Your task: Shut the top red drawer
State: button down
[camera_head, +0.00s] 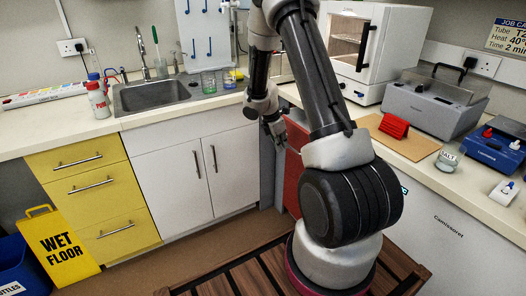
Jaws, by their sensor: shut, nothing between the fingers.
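The red drawer unit (292,182) is in the corner below the right-hand counter, seen edge-on and largely hidden behind my arm. A red front (296,136) shows at its top, just right of my gripper. I cannot tell from this view how far the top drawer stands out. My gripper (279,136) points down at counter height, close to the top of the red unit. It is shut and empty. Whether its fingers touch the drawer is hidden.
Yellow drawers (92,198) and a white cupboard (190,172) stand left. The sink (155,95) and beakers are on the back counter. The right counter holds a red rack (394,126), a grey bath (433,104) and a white oven (374,50). A wet floor sign (58,246) stands at left.

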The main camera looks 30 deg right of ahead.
jog(key=d, duration=1.3)
jog(key=shift+d, duration=0.45)
jog(key=shift+w, duration=0.1)
jog(key=shift+a+r, duration=0.1)
jog(key=shift+a, duration=0.3)
jog(key=a, duration=0.3)
jog(key=shift+w+a+r, duration=0.15)
jog(key=shift+a, duration=0.15)
jog(key=v, duration=1)
